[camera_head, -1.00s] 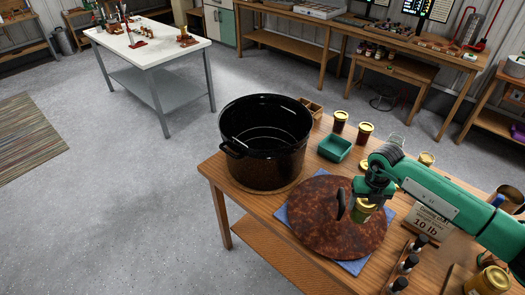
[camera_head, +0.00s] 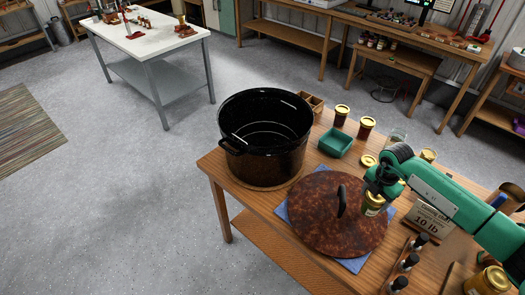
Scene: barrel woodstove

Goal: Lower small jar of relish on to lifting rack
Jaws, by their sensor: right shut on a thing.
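My right gripper (camera_head: 376,192) is shut on a small jar (camera_head: 373,206) with a gold lid. It holds the jar over the right edge of a round, brown speckled lid (camera_head: 322,232) with a dark upright handle. The jar looks upright; its gap above the surface is hard to judge. A big black pot (camera_head: 262,162) stands open on the wooden table (camera_head: 216,170), left of the gripper. Thin pale lines show inside the pot (camera_head: 266,131); I cannot tell whether they belong to the lifting rack. My left gripper is out of view.
A green tray (camera_head: 335,144), two dark jars with gold lids (camera_head: 341,116) and a wooden box (camera_head: 312,102) stand behind the lid. A "10 lb" sign (camera_head: 427,220) and small black-capped bottles (camera_head: 411,256) are at right. A blue cloth (camera_head: 354,265) lies under the lid.

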